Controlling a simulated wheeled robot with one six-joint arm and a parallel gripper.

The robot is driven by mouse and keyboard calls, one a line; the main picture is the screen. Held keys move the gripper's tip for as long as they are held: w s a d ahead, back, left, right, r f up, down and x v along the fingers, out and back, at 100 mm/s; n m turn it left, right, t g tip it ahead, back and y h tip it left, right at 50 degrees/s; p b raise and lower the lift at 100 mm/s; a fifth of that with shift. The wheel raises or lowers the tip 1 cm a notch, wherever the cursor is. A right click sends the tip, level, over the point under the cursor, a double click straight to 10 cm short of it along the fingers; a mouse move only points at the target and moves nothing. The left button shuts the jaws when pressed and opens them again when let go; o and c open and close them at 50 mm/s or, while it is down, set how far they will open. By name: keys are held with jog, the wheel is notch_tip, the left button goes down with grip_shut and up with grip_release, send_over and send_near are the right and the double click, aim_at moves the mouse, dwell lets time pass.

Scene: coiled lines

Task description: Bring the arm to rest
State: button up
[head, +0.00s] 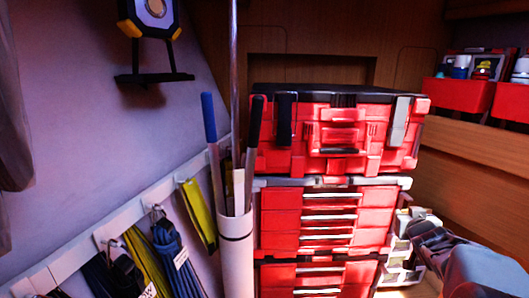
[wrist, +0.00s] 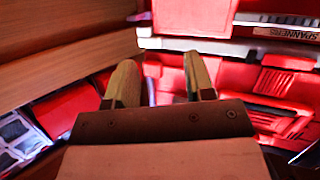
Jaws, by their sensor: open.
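My gripper (wrist: 161,68) shows in the wrist view with its two pale fingers spread apart and nothing between them. Red surfaces lie beyond the fingertips. In the head view my arm (head: 465,262) comes in at the lower right, beside the stacked red tool chest (head: 330,215). The gripper's fingers cannot be made out clearly there. The red chest also shows in the wrist view (wrist: 270,85), at the right, with a "SPANNERS" label near its top.
Coiled lines (head: 172,252) hang from a white rail (head: 75,258) on the left wall. A white tube (head: 236,255) holding long poles stands left of the chest. Red bins (head: 468,95) sit on a wooden ledge at upper right. A yellow-black lamp (head: 152,15) is on the wall.

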jog(key=s+a+f+n+g+y, duration=0.1)
jog(key=s+a+f+g, duration=0.3)
jog(key=s+a, duration=0.6)
jog(key=s+a+f+n+g+y, duration=0.1)
jog(key=s+a+f+g+y, duration=0.2)
jog(key=s+a, duration=0.7)
jog(key=a+g+y, duration=0.1)
jog(key=a+g, duration=0.1)
jog(key=a, duration=0.1)
jog(key=shift+a+f+g, duration=0.3)
jog(key=shift+f, duration=0.05)
